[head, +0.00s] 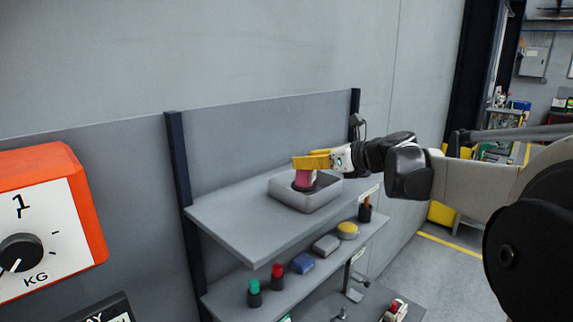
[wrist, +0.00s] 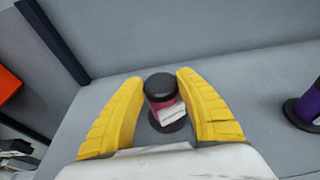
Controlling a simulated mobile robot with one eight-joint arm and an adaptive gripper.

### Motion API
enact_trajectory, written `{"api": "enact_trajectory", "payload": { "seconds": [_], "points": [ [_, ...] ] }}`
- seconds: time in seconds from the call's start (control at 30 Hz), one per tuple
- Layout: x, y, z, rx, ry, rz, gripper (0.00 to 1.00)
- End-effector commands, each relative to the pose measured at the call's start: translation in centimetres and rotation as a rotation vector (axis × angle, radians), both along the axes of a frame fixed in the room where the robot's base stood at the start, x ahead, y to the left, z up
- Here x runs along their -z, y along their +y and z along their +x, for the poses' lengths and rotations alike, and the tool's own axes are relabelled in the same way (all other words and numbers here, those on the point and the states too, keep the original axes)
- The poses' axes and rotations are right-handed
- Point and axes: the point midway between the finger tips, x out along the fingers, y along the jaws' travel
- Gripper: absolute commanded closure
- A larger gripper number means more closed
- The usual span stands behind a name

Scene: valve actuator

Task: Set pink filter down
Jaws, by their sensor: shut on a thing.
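The pink filter (head: 304,179) has a dark cap, a pink body with a white label and a dark round base. In the wrist view the filter (wrist: 162,103) stands between the two fingers (wrist: 160,100). Its upper part is partly hidden by the fingers in the head view.
The upper shelf (head: 235,222) has free room left of the block. A purple filter (wrist: 310,105) stands to the right in the wrist view. The lower shelf holds a blue item (head: 303,263), a yellow one (head: 348,230) and others. An orange scale (head: 45,205) is at left.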

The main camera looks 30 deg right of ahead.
Motion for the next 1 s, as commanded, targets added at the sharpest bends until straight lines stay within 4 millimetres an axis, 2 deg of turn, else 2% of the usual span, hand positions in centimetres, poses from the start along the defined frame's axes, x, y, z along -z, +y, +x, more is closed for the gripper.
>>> {"api": "enact_trajectory", "payload": {
  "seconds": [0.13,0.5,0.53,0.6,1.0],
  "points": [
    [1.6,0.0,0.0,0.0,0.0,0.0,0.92],
    [2.2,0.0,0.0,0.0,0.0,0.0,0.92],
    [2.3,-0.1,0.0,0.0,0.0,0.0,0.56],
    [2.2,-0.1,0.0,0.0,0.0,0.0,0.39],
    [1.7,-0.2,-0.3,0.002,0.0,0.0,0.39]
  ]
}}
